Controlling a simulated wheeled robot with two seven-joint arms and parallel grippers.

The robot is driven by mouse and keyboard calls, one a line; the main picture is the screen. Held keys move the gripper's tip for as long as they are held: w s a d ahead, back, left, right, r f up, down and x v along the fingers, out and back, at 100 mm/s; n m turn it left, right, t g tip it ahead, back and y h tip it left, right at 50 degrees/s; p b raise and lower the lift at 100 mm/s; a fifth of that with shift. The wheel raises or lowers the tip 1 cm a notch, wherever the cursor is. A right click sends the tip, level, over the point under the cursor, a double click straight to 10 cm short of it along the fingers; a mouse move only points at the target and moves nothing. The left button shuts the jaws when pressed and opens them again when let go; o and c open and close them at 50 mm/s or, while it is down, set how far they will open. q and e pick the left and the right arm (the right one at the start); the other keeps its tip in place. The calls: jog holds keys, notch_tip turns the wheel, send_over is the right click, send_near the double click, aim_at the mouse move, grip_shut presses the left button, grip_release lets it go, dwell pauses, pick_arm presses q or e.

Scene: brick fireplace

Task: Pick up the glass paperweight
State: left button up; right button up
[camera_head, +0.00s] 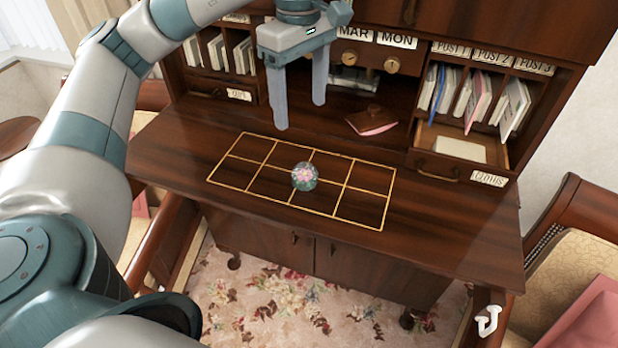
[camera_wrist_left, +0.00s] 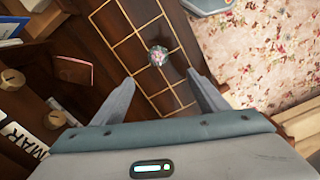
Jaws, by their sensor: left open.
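The glass paperweight (camera_head: 304,176) is a small round ball with a pink flower inside. It rests on the desk top inside a gold-lined grid (camera_head: 243,150). It also shows in the left wrist view (camera_wrist_left: 158,56), ahead of the fingers. My left gripper (camera_head: 301,115) is open and empty. In the head view it hangs above the back of the desk, behind the paperweight and apart from it. The left wrist view shows its two fingers (camera_wrist_left: 162,90) spread wide with nothing between them. My right gripper is not in view.
The dark wooden desk (camera_head: 160,150) has cubbies with books and envelopes (camera_head: 510,105) at the back. An open drawer (camera_head: 460,148) juts out at the right. A reddish-brown blotter-like object (camera_head: 372,121) lies near the back. Chairs (camera_head: 575,240) flank the desk. The desk's front right is clear.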

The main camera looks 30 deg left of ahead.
pick_arm(q)
jog(key=p, duration=0.5)
send_over(302, 166)
notch_tip(302, 166, down, 12)
jog(key=shift+s+r, duration=0.1)
jog(key=shift+r, duration=0.15)
jog(key=shift+f, duration=0.45)
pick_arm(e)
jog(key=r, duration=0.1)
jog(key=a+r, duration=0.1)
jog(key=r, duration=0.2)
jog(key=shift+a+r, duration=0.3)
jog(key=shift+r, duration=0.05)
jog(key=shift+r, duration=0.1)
